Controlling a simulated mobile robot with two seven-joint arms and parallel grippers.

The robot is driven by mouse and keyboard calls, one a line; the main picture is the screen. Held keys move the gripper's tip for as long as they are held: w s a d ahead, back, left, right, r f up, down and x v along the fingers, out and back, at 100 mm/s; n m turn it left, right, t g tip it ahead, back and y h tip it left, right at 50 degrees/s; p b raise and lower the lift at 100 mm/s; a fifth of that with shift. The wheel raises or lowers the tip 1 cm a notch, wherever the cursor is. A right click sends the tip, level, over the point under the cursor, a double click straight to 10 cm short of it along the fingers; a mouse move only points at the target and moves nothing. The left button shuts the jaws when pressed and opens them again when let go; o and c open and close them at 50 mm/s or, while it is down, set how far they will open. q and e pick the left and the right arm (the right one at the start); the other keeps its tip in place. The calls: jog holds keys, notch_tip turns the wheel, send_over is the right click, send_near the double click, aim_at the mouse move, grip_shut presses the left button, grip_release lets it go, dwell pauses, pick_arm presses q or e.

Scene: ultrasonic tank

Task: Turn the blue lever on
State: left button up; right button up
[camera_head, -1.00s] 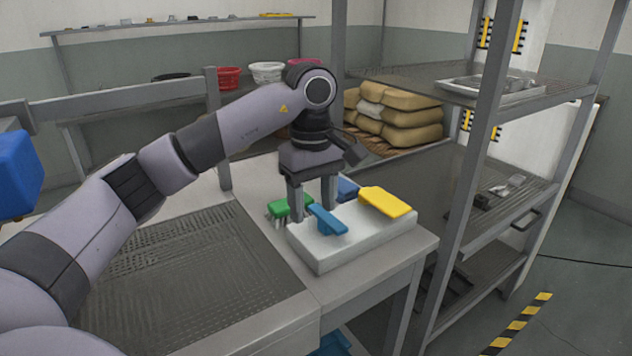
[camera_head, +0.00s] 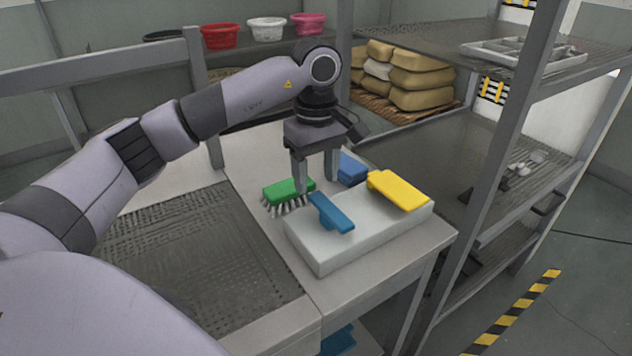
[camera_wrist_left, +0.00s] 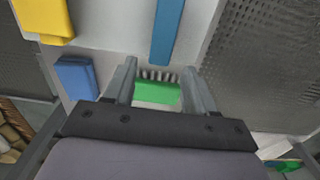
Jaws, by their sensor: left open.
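The blue lever (camera_head: 331,213) is a flat paddle on a white box (camera_head: 322,252) at the table's corner. A yellow lever (camera_head: 398,189) sits on the same box, to its right. My left gripper (camera_head: 316,187) points down just behind the blue lever, open, with nothing visibly held. In the left wrist view the blue lever (camera_wrist_left: 167,30) lies ahead of and between the fingers (camera_wrist_left: 160,75), apart from them. The yellow lever (camera_wrist_left: 44,18) is at the upper left there. My right gripper is not in view.
A green brush (camera_head: 288,191) and a blue block (camera_head: 351,170) stand behind the white box, close to the gripper. A perforated drain surface (camera_head: 190,262) lies left. A metal shelf rack (camera_head: 490,150) rises on the right. Sacks (camera_head: 415,80) are stacked behind.

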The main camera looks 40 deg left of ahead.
pick_arm(q)
jog(key=shift+f, duration=1.45)
grip_shut()
